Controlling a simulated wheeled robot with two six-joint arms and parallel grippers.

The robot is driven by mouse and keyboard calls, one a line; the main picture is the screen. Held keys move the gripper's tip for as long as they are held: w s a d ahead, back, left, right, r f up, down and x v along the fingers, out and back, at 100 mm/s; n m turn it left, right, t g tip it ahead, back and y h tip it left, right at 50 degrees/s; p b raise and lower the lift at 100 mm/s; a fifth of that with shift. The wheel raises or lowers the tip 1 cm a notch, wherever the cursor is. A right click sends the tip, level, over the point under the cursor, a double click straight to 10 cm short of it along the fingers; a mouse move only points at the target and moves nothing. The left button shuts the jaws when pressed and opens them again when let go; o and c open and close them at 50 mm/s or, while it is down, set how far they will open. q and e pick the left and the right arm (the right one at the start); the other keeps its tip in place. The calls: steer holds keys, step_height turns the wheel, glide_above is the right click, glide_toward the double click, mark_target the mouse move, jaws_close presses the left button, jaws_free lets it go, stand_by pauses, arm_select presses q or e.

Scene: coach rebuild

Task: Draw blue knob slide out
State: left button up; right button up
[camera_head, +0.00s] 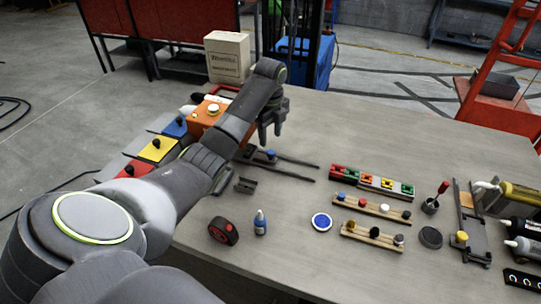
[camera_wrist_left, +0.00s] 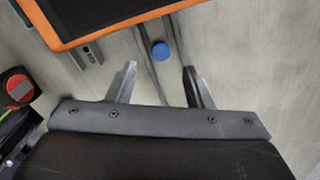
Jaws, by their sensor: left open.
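The blue knob (camera_wrist_left: 160,51) sits on a narrow dark slide between grey rails, seen in the left wrist view just ahead of my fingertips and between their lines. In the head view the blue knob (camera_head: 271,153) is small, and the dark rails (camera_head: 297,162) run from it to the right along the table. My left gripper (camera_head: 270,132) points down over the table near the knob. Its two fingers are apart with nothing between them in the left wrist view (camera_wrist_left: 160,69). My right gripper is not in view.
An orange box (camera_head: 208,126) stands left of the rails; its orange edge (camera_wrist_left: 125,24) is close to the knob. A small dark bracket (camera_head: 246,185), tape measure (camera_head: 223,231) and blue bottle (camera_head: 260,222) lie nearer. Another slide with a yellow knob (camera_head: 461,237) is at right.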

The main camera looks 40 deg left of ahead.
mark_target(270, 152)
arm_select(q)
step_height(270, 152, down, 4)
steer(key=shift+f+p, duration=0.25)
steer(key=shift+p, duration=0.6)
steer(key=shift+f, duration=0.8)
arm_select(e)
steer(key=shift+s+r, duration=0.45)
arm_select(q)
steer(key=shift+c, duration=0.4)
jaws_close()
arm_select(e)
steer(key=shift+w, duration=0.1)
